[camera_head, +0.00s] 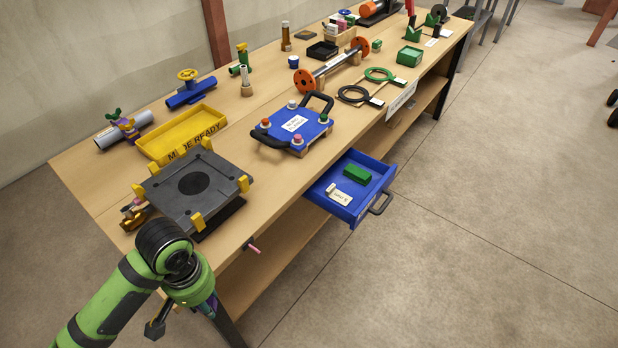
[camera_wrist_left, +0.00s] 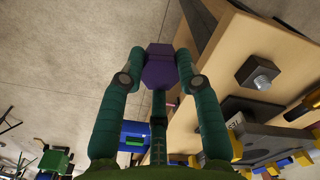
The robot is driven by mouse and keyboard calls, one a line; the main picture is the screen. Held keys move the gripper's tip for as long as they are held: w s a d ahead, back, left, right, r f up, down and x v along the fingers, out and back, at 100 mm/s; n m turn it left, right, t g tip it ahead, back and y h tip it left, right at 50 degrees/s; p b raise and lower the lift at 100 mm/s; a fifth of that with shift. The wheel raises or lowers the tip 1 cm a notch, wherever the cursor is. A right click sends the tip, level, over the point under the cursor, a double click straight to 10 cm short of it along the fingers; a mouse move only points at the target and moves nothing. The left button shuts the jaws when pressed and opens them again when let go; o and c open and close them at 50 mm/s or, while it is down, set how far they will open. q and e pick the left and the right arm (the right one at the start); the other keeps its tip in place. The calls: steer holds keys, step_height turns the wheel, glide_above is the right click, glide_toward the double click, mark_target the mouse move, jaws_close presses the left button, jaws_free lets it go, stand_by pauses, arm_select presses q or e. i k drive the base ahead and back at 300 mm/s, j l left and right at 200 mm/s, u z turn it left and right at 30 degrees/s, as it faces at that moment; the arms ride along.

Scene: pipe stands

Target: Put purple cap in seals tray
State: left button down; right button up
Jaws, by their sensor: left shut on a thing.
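My left gripper (camera_wrist_left: 160,75) is shut on a purple cap (camera_wrist_left: 160,70), a six-sided piece between its green fingers in the left wrist view. In the head view my left gripper (camera_head: 187,312) hangs in front of the near left end of the bench, off its edge. The cap is mostly hidden there. I cannot read which container is the seals tray. A small black tray (camera_head: 322,51) and a green tray (camera_head: 410,57) stand far along the bench. A yellow tray (camera_head: 150,146) with black lettering is at the left. My right gripper is not in view.
A dark square fixture with yellow clamps (camera_head: 165,187) stands on the near bench end. Beside it is a blue plate with black handles (camera_head: 272,128). An open blue drawer (camera_head: 335,206), holding a green block (camera_head: 357,174), juts out from the front. The floor before the bench is clear.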

mark_target(340, 183)
steer(key=i+l+u, duration=0.1)
steer(key=l, duration=0.25)
steer(key=i+l, duration=0.25)
steer(key=i+l+u, duration=0.15)
steer(key=l, duration=0.35)
steer(key=i+l, duration=0.15)
steer(key=l, duration=0.2)
steer(key=i+l+u, duration=0.15)
steer(key=l, duration=0.25)
steer(key=i+l, duration=0.3)
steer(key=l, duration=0.2)
steer(key=u, duration=0.05)
